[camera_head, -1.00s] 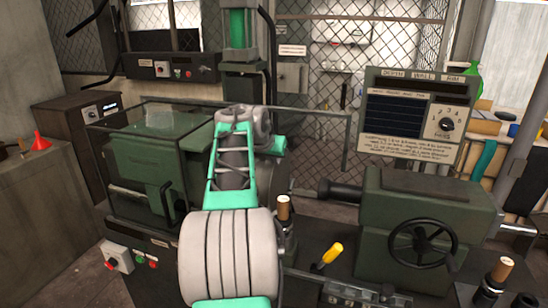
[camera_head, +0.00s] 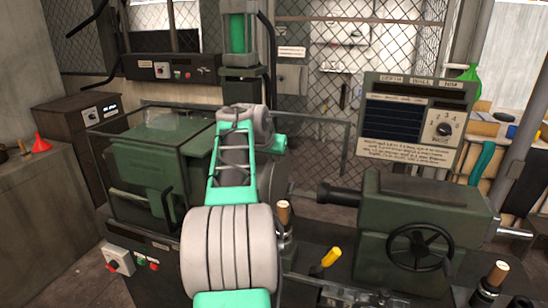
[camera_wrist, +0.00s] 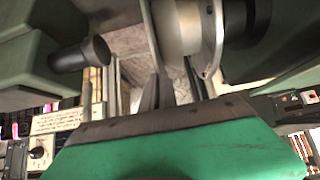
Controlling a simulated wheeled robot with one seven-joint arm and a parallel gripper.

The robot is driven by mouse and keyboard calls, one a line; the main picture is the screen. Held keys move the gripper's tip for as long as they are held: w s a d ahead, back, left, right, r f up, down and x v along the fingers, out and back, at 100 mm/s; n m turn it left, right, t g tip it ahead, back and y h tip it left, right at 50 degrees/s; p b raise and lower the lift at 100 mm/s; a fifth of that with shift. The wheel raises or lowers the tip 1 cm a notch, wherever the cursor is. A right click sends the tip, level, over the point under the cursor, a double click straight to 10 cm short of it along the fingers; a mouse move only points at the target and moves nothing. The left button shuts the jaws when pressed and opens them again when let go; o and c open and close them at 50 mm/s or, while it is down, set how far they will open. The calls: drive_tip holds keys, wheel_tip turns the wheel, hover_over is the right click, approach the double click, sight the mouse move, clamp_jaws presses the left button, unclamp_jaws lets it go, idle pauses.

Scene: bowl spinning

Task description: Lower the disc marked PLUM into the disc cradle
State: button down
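My arm, grey and green, fills the middle of the head view and hides my gripper there. In the wrist view the green and dark wrist body fills the bottom, and dark finger-like shapes of my gripper (camera_wrist: 167,92) stand above it. Whether they are apart or closed on something is unclear. A pale round metal plate edge (camera_wrist: 213,40) shows at the top of the wrist view, by the machine's spindle. I cannot make out a disc marked PLUM or the disc cradle in either view.
A green lathe-like machine with a black handwheel (camera_head: 420,247) stands at right, a labelled panel (camera_head: 414,118) behind it. A yellow-handled tool (camera_head: 327,259) and wooden-topped handle (camera_head: 284,213) stand near my arm. A glass-sided green housing (camera_head: 150,165) is at left; a red funnel (camera_head: 40,142) lies beyond.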

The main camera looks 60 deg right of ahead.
drive_tip(key=shift+d+r+p, duration=0.3)
drive_tip(key=shift+r+p, duration=0.3)
drive_tip(key=shift+r, duration=0.1)
drive_tip(key=shift+f, duration=0.2)
drive_tip(key=shift+f+b, duration=0.2)
drive_tip(key=shift+b, duration=0.15)
drive_tip(key=shift+f, duration=0.15)
drive_tip(key=shift+f+b, duration=0.6)
drive_tip(key=shift+f, duration=0.2)
drive_tip(key=shift+f+b, duration=0.5)
idle(0.3)
